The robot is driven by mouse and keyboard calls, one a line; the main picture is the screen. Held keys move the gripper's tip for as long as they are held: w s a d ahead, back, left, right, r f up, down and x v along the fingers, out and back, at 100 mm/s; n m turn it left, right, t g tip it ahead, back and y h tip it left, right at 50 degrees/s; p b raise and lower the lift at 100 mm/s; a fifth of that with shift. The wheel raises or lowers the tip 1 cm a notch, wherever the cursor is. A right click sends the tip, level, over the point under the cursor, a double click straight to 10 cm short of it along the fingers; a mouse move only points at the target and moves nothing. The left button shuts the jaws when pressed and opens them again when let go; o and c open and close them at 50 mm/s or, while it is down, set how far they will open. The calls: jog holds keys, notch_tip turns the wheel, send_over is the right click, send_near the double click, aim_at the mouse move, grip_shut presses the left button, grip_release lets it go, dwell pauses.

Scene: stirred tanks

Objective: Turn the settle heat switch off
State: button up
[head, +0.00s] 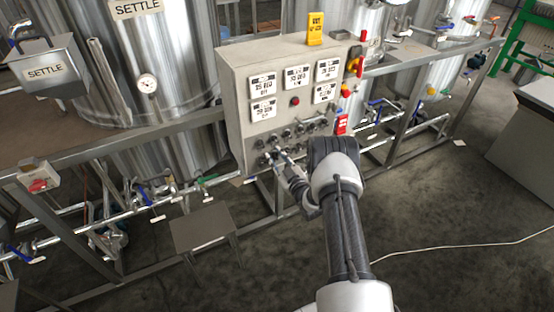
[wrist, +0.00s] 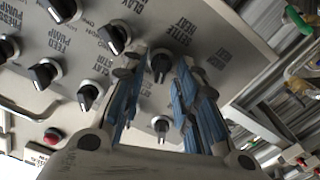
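The settle heat switch (wrist: 160,66) is a black rotary knob on the grey panel, beside a printed SETTLE HEAT label (wrist: 183,32). In the wrist view my gripper (wrist: 157,76) has its two blue-padded fingers apart, one on each side of this knob. Gaps show between the pads and the knob, and nothing is held. In the head view my gripper (head: 277,160) is at the lower part of the control panel (head: 243,95), among the rows of knobs. There my gripper and arm hide some knobs, and I cannot single out the settle heat switch.
Other black knobs are close by: one to the left (wrist: 115,38) and one below (wrist: 162,127), between the fingers' bases. A red button (wrist: 53,136) is at lower left. Pipes and valves (head: 150,200) run below the tanks. The floor at right is mostly clear.

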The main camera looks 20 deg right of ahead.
jog(key=shift+c, duration=0.5)
grip_shut()
jog(key=shift+f, duration=0.1)
jog(key=shift+a+f+n+b, duration=0.1)
jog(key=shift+n+b, duration=1.55)
jog(key=shift+n, duration=0.35)
jog(key=shift+a+f+n+b, duration=0.1)
jog(key=shift+n+b, duration=1.5)
jog(key=shift+n, duration=0.4)
jog(key=shift+r, duration=0.1)
jog(key=shift+o, duration=0.5)
grip_release()
